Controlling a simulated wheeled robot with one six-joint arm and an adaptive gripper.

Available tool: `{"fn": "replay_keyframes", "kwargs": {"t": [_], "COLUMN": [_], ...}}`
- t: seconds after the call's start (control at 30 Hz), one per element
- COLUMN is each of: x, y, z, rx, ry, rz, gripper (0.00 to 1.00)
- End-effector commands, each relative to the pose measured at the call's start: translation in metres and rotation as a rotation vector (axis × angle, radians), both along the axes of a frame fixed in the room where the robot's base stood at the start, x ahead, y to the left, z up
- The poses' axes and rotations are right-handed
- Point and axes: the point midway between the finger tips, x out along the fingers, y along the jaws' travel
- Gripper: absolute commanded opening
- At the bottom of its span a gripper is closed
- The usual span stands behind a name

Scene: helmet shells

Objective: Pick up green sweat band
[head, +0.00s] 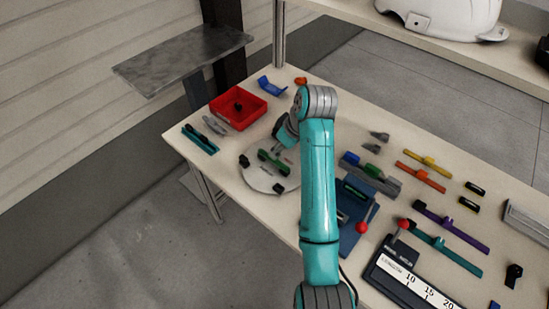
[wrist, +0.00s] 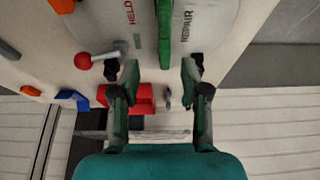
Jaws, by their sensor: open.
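The green band (head: 274,162) lies on a pale round plate (head: 262,182) near the left part of the table, with a dark piece on either side. In the wrist view the green band (wrist: 165,35) runs up the picture between the printed words HELD and REPAIR on the plate (wrist: 217,30). My gripper (wrist: 160,72) is open and empty, its fingers apart on either side of the band's line. The band's near end shows just beyond the fingertips. In the head view my arm hides part of the gripper, and contact cannot be told.
A red tray (head: 232,112) stands behind the plate, with a teal strip (head: 200,139) to the left. A blue fixture with a red-knobbed lever (head: 362,226) is to the right. Yellow (head: 428,163), orange (head: 420,176) and purple (head: 450,228) strips lie further right.

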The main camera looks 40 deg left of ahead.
Motion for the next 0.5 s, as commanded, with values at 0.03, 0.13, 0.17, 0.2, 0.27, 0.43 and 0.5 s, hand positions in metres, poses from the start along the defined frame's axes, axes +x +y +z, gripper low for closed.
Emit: {"fn": "replay_keyframes", "kwargs": {"t": [0.03,0.13,0.17,0.2,0.27,0.43,0.5], "x": [0.0,0.0,-0.001,-0.002,-0.003,-0.005,-0.004], "y": [0.001,0.003,0.004,0.006,0.009,0.019,0.021], "z": [-0.004,-0.008,-0.01,-0.013,-0.021,-0.042,-0.048], "rx": [0.0,0.0,0.0,-0.001,-0.001,-0.002,-0.001], "ry": [0.0,0.0,0.001,0.001,0.001,0.001,0.0], "rz": [0.0,0.0,0.0,0.0,0.0,0.0,-0.001], "gripper": [0.46,0.46,0.46,0.46,0.46,0.46,0.46]}}
